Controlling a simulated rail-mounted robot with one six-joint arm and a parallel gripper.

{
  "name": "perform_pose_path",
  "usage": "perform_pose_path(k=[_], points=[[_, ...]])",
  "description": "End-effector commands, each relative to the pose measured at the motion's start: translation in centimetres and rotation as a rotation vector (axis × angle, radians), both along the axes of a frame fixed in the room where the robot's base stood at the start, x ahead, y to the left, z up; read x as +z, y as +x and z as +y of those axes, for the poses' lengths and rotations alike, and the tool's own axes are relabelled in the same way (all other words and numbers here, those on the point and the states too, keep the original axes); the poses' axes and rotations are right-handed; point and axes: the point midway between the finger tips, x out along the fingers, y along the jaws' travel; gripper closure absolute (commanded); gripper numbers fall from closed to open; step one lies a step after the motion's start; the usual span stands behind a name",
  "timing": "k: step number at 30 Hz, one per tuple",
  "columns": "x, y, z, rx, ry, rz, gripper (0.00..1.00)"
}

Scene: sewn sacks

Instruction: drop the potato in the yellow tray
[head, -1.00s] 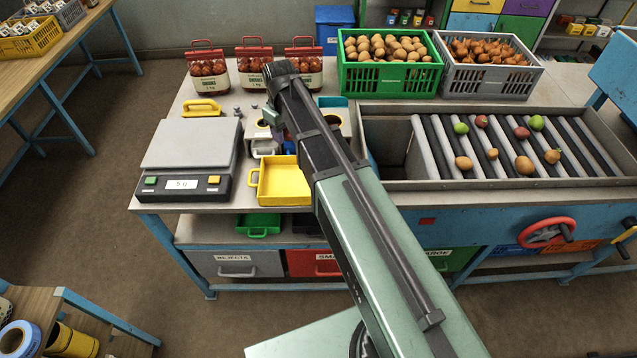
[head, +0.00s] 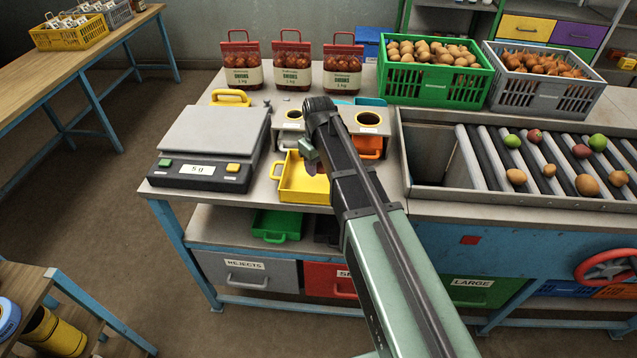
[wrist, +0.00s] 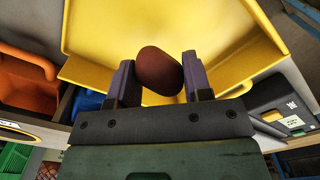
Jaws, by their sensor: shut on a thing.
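My gripper (wrist: 158,82) is shut on a dark reddish-brown potato (wrist: 157,70), which sits between its two fingers in the wrist view. The yellow tray (wrist: 225,25) fills the wrist view behind the potato. In the head view the yellow tray (head: 305,195) sits at the bench's front edge, right of the scale. My gripper (head: 313,165) is over the tray there, partly hidden by my arm. The height of the potato above the tray floor is hard to tell.
The scale (head: 212,140), reading 5 g, stands just left of the tray. An orange bin (head: 368,147) is to the right, under a holed plate. A roller table (head: 560,165) with several potatoes and apples lies further right. Bags of onions (head: 292,68) stand behind.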

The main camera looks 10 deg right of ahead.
Motion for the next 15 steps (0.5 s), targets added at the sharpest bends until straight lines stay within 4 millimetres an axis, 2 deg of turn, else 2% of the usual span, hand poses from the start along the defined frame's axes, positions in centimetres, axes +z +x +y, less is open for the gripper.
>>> perform_pose_path(k=[1,5,15], points=[[-1.6,0.0,0.0,0.000,0.000,0.000,0.81],[-4.2,0.0,0.0,0.000,0.000,0.000,0.81],[-4.1,0.0,0.0,0.000,0.000,0.000,0.81]])
